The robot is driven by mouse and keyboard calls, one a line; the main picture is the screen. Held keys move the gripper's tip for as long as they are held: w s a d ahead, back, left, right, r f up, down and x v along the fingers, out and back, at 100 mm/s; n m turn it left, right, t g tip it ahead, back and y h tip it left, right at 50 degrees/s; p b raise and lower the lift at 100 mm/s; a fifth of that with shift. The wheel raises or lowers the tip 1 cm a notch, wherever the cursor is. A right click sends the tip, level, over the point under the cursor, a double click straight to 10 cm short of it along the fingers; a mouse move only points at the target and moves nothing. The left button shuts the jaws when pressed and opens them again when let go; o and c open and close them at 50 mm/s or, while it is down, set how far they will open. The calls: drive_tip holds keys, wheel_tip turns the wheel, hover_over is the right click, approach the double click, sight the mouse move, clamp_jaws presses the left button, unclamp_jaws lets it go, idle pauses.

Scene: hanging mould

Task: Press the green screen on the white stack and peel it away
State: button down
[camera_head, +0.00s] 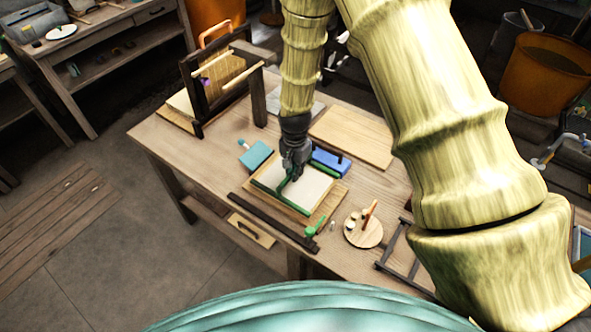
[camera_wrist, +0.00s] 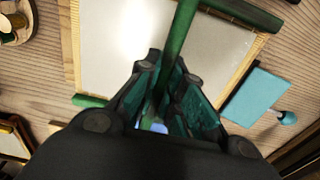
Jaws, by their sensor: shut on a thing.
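The white stack (camera_head: 305,185) lies on a pale wooden board (camera_head: 322,213) in the middle of the bench; its pale top also shows in the wrist view (camera_wrist: 118,42). Green bars of the screen (camera_head: 272,200) run along opposite sides of the stack, and one bar crosses above it. My gripper (camera_head: 288,179) is over the stack, pointing down, shut on this crossing green bar (camera_wrist: 180,30). The bar passes between the fingers in the wrist view (camera_wrist: 168,78). I cannot tell whether the screen touches the stack. Fingers and arm hide part of both.
A teal block (camera_head: 256,155) is left of the stack, and a blue tray (camera_head: 331,161) is behind it at right. A round board (camera_head: 363,230) with small items and a green-handled tool (camera_head: 314,228) are in front. A wooden frame stand (camera_head: 222,82) rises at back left.

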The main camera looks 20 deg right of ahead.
drive_tip(key=shift+s+f, duration=0.1)
drive_tip(key=shift+f, duration=0.5)
idle(1.5)
drive_tip(key=shift+r+p, duration=0.6)
drive_tip(key=shift+r, duration=0.8)
drive_tip(key=shift+r+p, duration=2.15)
drive_tip(key=shift+r, duration=1.3)
